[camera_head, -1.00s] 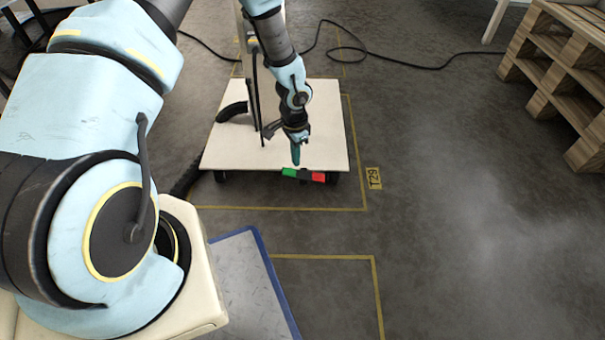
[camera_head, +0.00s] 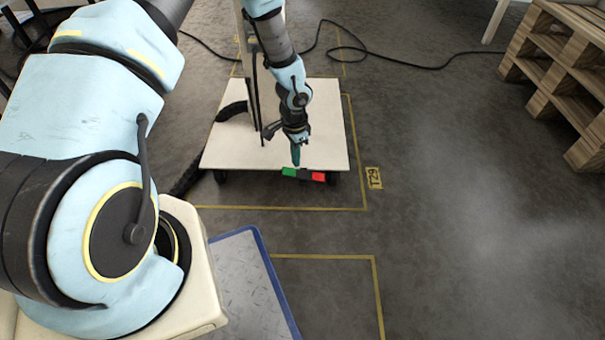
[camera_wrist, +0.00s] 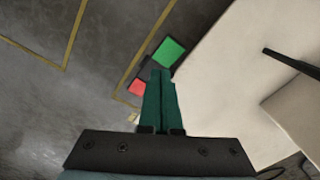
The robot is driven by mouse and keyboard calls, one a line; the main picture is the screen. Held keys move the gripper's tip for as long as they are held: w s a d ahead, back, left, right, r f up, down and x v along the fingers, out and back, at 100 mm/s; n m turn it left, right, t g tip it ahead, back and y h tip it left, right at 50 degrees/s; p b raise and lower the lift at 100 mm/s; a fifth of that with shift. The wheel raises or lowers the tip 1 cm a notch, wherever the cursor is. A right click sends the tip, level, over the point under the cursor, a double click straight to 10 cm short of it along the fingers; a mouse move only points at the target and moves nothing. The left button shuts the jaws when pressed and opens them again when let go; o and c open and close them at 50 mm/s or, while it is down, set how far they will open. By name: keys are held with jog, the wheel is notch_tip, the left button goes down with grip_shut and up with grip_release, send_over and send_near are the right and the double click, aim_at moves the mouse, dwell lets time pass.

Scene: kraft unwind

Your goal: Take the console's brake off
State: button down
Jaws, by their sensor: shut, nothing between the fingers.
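The console's cream wheeled base (camera_head: 325,125) stands on the floor, with a post rising from it. A brake pedal at its front edge has a green end (camera_head: 288,172), a dark middle and a red end (camera_head: 318,177). The wrist view shows the green end (camera_wrist: 168,51) and the red end (camera_wrist: 136,87) beyond the fingers. My gripper (camera_head: 296,163) points down with teal fingers shut and empty, just above the pedal near its green end. In the wrist view the fingertips (camera_wrist: 161,73) overlap the pedal's dark middle. I cannot tell whether they touch it.
Yellow floor lines (camera_head: 365,190) run around the base, with a T29 tag (camera_head: 374,178) to its right. A blue-edged panel (camera_head: 245,265) lies nearer. A wooden pallet stack (camera_head: 560,75) stands at the right. A black cable (camera_head: 400,65) crosses the floor behind. Floor to the right is clear.

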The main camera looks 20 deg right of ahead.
aim_at(296, 173)
jog(key=shift+f+b, duration=1.35)
jog(key=shift+f, duration=0.95)
dwell(1.0)
notch_tip(296, 173, up, 7)
jog(key=p, duration=0.6)
jog(key=shift+r, duration=0.1)
dwell(0.3)
dwell(0.4)
